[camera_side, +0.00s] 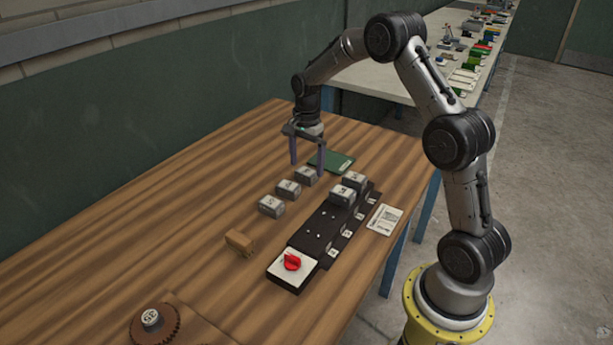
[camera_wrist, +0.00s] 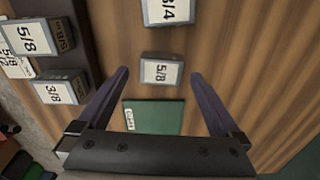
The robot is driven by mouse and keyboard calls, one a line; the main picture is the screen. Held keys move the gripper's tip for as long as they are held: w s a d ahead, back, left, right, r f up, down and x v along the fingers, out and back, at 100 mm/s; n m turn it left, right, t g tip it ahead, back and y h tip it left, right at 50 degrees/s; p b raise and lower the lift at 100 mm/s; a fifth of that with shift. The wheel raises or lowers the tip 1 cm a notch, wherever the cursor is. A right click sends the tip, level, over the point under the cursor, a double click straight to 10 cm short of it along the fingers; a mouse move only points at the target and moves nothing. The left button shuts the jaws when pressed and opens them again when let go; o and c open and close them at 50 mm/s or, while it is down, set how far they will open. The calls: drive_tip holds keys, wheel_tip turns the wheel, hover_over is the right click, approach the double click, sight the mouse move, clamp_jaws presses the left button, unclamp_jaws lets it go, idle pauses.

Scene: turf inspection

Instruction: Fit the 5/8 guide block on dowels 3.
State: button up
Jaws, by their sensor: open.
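The loose 5/8 guide block (camera_wrist: 161,70), grey with a white label, sits on the wooden table between my fingertips in the wrist view. In the side view it is the farthest block (camera_side: 306,176) of the loose row.
A 3/4 block (camera_wrist: 168,11) and another loose block (camera_side: 271,206) continue the row. Blocks marked 5/8 (camera_wrist: 28,38) and 3/8 (camera_wrist: 61,89) stand on the plate's far part. A green card (camera_wrist: 153,116), red knob (camera_side: 292,262) and wooden piece (camera_side: 239,242) are nearby.

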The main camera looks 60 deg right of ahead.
sight(307, 171)
drive_tip(key=shift+w+f, duration=0.1)
drive_tip(key=shift+f, duration=1.7)
drive_tip(key=shift+d+r, duration=0.1)
drive_tip(key=c, duration=1.5)
drive_tip(key=shift+r, duration=0.1)
